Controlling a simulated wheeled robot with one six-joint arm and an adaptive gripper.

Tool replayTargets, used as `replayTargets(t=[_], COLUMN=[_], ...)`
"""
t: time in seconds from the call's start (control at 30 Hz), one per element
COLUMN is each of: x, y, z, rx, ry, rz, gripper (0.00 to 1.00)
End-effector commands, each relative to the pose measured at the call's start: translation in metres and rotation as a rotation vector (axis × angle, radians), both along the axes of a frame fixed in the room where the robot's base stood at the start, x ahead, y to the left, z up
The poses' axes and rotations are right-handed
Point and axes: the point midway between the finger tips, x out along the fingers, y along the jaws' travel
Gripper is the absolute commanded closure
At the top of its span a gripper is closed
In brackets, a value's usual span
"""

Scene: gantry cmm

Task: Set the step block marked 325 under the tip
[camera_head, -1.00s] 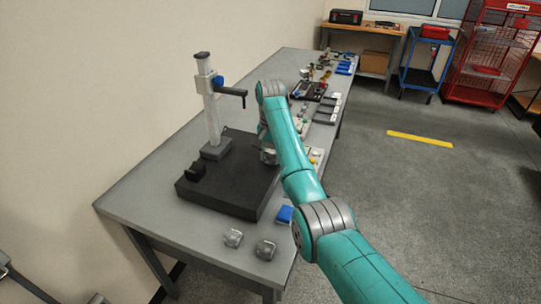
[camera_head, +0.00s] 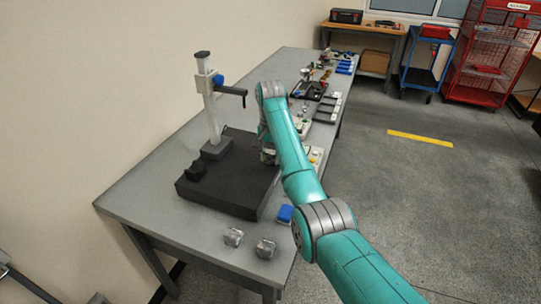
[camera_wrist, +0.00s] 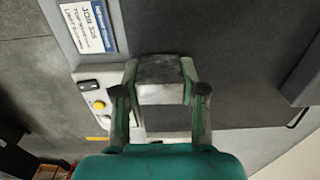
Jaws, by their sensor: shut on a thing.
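A grey metal block (camera_wrist: 162,92) sits between the two green fingers of my gripper (camera_wrist: 160,70), which is shut on it. No number shows on the block's visible faces. In the head view my gripper (camera_head: 268,156) is at the right edge of the dark plate (camera_head: 225,203), mostly hidden behind my arm. The stand's pale column (camera_head: 211,118) rises from the plate's back. Its dark arm (camera_head: 233,91) reaches right, with a short tip (camera_head: 244,101) hanging at its end, well above the plate. The held block is over or near the plate; contact cannot be told.
Two grey metal blocks (camera_head: 233,237) (camera_head: 265,248) lie on the bench's front end. A small black object (camera_head: 196,172) is at the plate's left edge. A blue item (camera_head: 284,214) is right of the plate. A card reading JOB 325 (camera_wrist: 90,27) lies beside the plate.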

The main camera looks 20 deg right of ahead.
Motion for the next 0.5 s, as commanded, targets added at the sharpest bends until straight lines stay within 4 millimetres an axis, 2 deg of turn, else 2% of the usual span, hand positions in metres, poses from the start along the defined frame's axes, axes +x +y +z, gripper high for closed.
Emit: replayTargets(t=[0.5], x=[0.0001], y=[0.0000], z=[-0.0051], rx=[0.000], ry=[-0.001], rz=[0.000], gripper=[1.00])
